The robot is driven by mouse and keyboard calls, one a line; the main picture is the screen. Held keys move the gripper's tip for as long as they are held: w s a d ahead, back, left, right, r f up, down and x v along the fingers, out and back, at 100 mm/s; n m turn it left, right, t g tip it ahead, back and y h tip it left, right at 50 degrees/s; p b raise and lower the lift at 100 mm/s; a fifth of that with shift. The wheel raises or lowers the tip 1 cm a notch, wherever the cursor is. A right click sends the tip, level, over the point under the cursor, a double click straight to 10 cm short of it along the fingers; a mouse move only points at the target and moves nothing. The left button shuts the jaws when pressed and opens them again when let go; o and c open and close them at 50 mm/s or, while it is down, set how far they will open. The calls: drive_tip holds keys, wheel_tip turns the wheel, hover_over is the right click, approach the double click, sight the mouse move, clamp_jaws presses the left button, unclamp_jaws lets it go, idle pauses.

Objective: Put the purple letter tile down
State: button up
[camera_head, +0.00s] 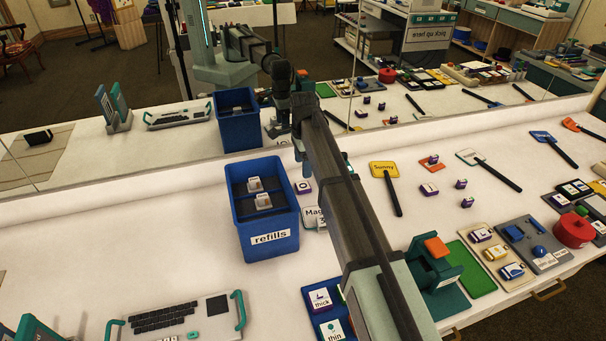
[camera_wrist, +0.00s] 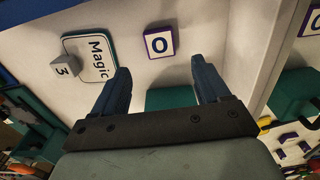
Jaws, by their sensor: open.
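A white tile with purple sides and the letter O (camera_wrist: 160,42) lies face up on the white table, beyond my fingertips in the wrist view. In the head view the purple tile (camera_head: 303,187) sits just right of the blue refills bin (camera_head: 268,240), beside my arm. My gripper (camera_wrist: 160,70) is open, its two dark fingers apart and the tile clear of them. In the head view my arm hides the gripper. Other purple tiles (camera_head: 429,189) (camera_head: 461,184) (camera_head: 467,202) stand or lie to the right.
The Magic card (camera_wrist: 88,50) lies near the tile with a grey block marked 3 (camera_wrist: 65,66) at its edge. A mirror (camera_head: 420,105) runs along the table's back. A yellow Sunny paddle (camera_head: 384,169) lies right of my arm. The table left of the bin is largely clear.

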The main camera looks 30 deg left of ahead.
drive_tip(key=shift+r, duration=1.85)
